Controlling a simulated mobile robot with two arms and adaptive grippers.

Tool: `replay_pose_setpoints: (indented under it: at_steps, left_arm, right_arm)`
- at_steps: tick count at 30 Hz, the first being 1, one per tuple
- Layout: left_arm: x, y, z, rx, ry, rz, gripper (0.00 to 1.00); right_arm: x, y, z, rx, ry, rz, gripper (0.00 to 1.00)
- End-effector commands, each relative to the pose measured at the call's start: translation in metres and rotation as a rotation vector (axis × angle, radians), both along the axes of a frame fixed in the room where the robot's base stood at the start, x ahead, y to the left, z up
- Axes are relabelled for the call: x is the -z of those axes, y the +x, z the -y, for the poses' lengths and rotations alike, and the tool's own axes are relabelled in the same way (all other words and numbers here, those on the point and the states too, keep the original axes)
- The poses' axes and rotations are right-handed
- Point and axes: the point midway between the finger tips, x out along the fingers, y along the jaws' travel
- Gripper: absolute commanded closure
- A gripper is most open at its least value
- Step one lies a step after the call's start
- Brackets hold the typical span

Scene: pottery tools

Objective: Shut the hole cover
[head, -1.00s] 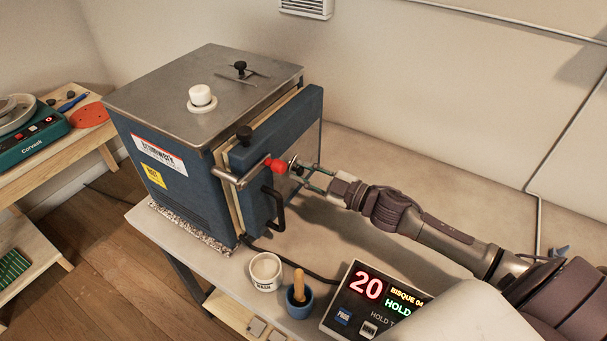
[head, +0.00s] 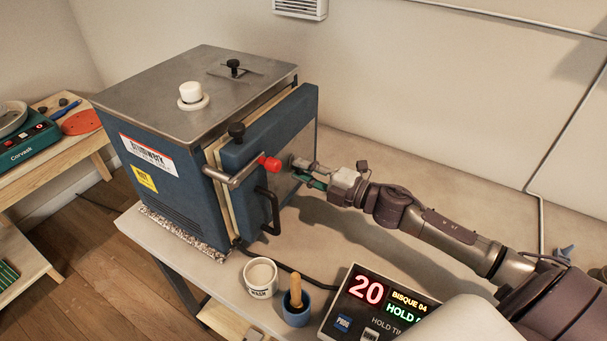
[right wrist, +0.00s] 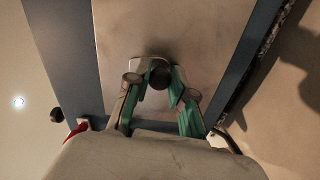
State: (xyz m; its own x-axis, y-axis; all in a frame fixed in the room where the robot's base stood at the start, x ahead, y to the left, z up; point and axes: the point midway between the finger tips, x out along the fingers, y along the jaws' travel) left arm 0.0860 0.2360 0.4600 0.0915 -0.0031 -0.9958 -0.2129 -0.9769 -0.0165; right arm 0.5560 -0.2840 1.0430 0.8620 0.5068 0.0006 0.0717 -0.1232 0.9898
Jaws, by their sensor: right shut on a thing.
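The kiln's blue door (head: 262,135) is closed against the kiln body, with a bare metal panel on its face. A small dark round knob (right wrist: 160,74) stands out from this panel, apparently the hole cover's knob. My right gripper (head: 297,170) reaches the door face from the right. In the right wrist view its fingers (right wrist: 160,82) are shut on the knob, one on each side. The gripper hides most of the cover in the head view, and I cannot see the hole. My left gripper is not in view.
A latch bar with a red end (head: 270,163) and a black handle (head: 272,212) stick out near the gripper. A white cup (head: 260,278), a blue pot (head: 296,308) and a controller box (head: 375,305) stand in front.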

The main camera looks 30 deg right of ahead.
Motion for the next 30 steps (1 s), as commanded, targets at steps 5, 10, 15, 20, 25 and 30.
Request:
replay_pose_setpoints:
  at_steps: [5, 10, 15, 20, 25, 30]
  left_arm:
    - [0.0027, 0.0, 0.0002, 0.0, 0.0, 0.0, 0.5]
    - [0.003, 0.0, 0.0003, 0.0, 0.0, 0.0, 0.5]
    - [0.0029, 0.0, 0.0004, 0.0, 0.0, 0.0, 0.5]
    - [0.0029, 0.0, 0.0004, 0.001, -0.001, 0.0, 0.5]
    - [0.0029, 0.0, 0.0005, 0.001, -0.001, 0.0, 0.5]
    - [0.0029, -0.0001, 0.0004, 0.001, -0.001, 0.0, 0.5]
  right_arm:
    - [0.0016, 0.0001, 0.0006, -0.001, -0.039, 0.021, 1.0]
    - [0.0013, 0.0003, 0.0009, -0.001, -0.051, 0.026, 1.0]
    - [0.0013, 0.0003, 0.0009, -0.001, -0.051, 0.027, 1.0]
    - [0.0014, 0.0003, 0.0009, -0.001, -0.051, 0.026, 1.0]
    - [0.0011, 0.0004, 0.001, -0.001, -0.05, 0.027, 0.53]
    - [0.0007, 0.0005, 0.0011, 0.0, -0.049, 0.028, 0.53]
